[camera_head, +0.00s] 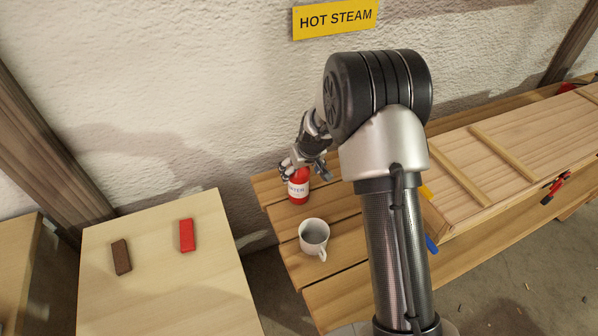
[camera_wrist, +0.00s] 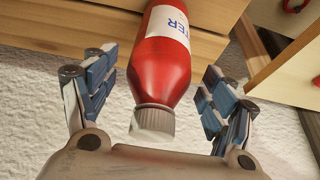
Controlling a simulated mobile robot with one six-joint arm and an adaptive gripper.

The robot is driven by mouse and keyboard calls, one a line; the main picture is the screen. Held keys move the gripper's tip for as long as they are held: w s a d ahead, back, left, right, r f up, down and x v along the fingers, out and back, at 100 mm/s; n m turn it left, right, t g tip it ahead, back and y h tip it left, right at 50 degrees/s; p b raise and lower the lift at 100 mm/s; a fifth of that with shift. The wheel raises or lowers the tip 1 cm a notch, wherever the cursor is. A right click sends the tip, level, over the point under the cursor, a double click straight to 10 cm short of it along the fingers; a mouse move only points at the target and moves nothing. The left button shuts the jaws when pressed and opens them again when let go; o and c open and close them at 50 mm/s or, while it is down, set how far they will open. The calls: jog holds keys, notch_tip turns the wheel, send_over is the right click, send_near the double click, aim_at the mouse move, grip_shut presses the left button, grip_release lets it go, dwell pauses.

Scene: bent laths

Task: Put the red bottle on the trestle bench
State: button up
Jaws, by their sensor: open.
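The red bottle (camera_head: 298,193) stands at the left back end of a slatted wooden bench (camera_head: 268,187), which looks like the trestle bench. It has a white label, and the wrist view shows its grey-white cap and red body (camera_wrist: 158,75). My gripper (camera_head: 303,166) is at the bottle's upper part and partly hides it. In the wrist view my gripper (camera_wrist: 160,63) is open, one blue-grey finger on each side of the bottle, with visible gaps between fingers and bottle. The bottle's base is out of the wrist view.
A white mug (camera_head: 313,238) stands close in front of the bottle. A long wooden box (camera_head: 500,150) lies on the bench at right. A pale wooden top (camera_head: 150,290) at left bears a brown block (camera_head: 121,257) and a red block (camera_head: 187,235). The wall is close behind.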

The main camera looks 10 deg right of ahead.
jog(key=s+a+r+p, duration=0.1)
jog(key=s+r, duration=0.8)
jog(key=r, duration=0.3)
jog(key=s+r+p, duration=0.1)
jog(key=s+r, duration=0.9)
jog(key=r, duration=0.2)
jog(key=s+r+m, duration=0.2)
jog(key=s+r, duration=0.1)
jog(key=s, duration=1.7)
jog(key=shift+d+h, duration=0.4)
jog(key=shift+d, duration=0.05)
jog(key=shift+r, duration=0.1)
